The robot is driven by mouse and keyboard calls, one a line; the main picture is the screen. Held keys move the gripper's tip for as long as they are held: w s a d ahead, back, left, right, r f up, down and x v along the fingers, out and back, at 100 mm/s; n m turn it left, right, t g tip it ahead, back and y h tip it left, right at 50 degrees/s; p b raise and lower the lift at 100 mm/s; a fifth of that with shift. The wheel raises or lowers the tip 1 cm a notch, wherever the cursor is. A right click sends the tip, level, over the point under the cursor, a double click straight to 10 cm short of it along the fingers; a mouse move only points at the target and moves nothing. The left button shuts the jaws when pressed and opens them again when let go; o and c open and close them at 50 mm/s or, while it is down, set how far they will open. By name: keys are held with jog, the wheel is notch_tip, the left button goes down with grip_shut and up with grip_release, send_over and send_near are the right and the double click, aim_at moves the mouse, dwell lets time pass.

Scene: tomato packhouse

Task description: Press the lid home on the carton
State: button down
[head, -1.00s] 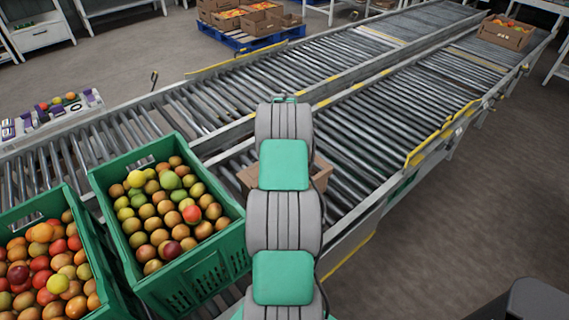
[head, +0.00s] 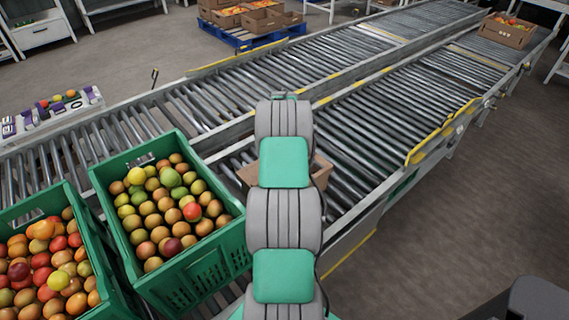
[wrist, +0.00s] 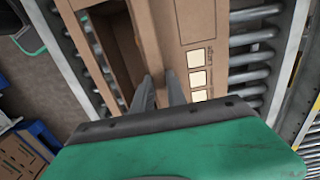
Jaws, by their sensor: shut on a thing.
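The brown cardboard carton (head: 323,172) sits on the near roller conveyor, mostly hidden behind my arm in the head view. In the wrist view the carton (wrist: 192,30) shows a dark open inside at the left and a side with several pale squares at the right. My gripper (wrist: 159,90) is shut on a cardboard edge between these two. Its fingertips stand one on each side of that edge. I cannot tell whether this edge is the lid or a carton wall. No separate lid can be made out in either view.
Two green crates of tomatoes, one nearer the middle (head: 205,274) and one at the far left (head: 103,291), stand left of my arm. Roller conveyors (head: 390,110) run toward the upper right, with a filled carton (head: 506,34) at the far end.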

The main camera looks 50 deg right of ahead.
jog(key=shift+f+b, duration=1.55)
jog(key=shift+f, duration=0.55)
dwell(0.8)
jog(key=c, duration=1.3)
grip_release()
jog(key=shift+o, duration=0.2)
jog(key=shift+c, duration=0.4)
jog(key=shift+c, duration=1.2)
jog(key=shift+r+p, duration=2)
jog(key=shift+r, duration=2)
